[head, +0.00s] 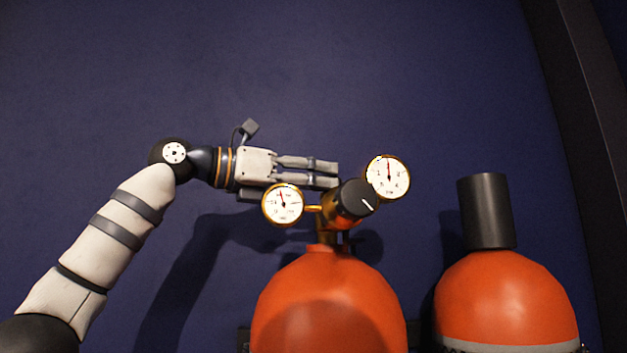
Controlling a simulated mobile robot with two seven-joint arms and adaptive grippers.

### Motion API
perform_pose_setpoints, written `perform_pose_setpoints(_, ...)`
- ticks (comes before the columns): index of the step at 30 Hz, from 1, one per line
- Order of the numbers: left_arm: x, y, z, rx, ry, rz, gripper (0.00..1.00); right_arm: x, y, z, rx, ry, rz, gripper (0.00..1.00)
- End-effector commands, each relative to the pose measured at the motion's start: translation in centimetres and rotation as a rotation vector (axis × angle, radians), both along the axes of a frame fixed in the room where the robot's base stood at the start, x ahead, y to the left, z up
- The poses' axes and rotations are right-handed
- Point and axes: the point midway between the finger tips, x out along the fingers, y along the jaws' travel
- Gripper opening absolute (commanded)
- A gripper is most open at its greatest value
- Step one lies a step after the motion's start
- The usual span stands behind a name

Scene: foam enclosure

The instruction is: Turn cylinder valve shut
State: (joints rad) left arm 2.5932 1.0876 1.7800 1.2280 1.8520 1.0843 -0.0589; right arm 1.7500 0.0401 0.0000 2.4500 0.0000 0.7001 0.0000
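An orange gas cylinder (327,300) stands upright at the lower middle of the head view. On its top is a brass valve body with a black round knob (353,199) that has a white mark line. A left dial gauge (283,204) and a right dial gauge (388,177) flank the knob. My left gripper (332,174) comes in from the left, level, with its fingertips just above and left of the knob. I cannot tell whether the fingers touch the knob or how far apart they are. My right gripper is not in view.
A second orange cylinder (506,295) with a dark grey cap (486,211) stands to the right, with a gap between the two. A dark blue wall (330,70) is behind them. A dark upright frame (580,120) runs along the right edge. The space above the valve is clear.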

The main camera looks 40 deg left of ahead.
Motion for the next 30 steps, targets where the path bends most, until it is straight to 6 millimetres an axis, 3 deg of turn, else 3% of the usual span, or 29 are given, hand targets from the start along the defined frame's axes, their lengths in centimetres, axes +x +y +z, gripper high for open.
perform_pose_setpoints(20, 0.16, 0.31, -0.05, 0.001, 0.0, -0.138, 0.16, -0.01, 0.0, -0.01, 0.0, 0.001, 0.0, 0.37)
perform_pose_setpoints(21, 0.15, 0.32, -0.05, 0.001, 0.0, -0.138, 0.46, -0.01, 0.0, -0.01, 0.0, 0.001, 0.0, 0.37)
perform_pose_setpoints(23, 0.15, 0.32, -0.04, 0.001, 0.0, -0.138, 0.6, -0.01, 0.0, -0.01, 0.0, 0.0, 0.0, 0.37)
perform_pose_setpoints(24, 0.15, 0.31, -0.04, 0.001, 0.0, -0.138, 0.64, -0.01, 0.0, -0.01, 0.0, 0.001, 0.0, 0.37)
perform_pose_setpoints(30, 0.14, 0.31, -0.02, 0.001, 0.0, -0.137, 0.64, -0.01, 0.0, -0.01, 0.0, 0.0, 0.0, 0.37)
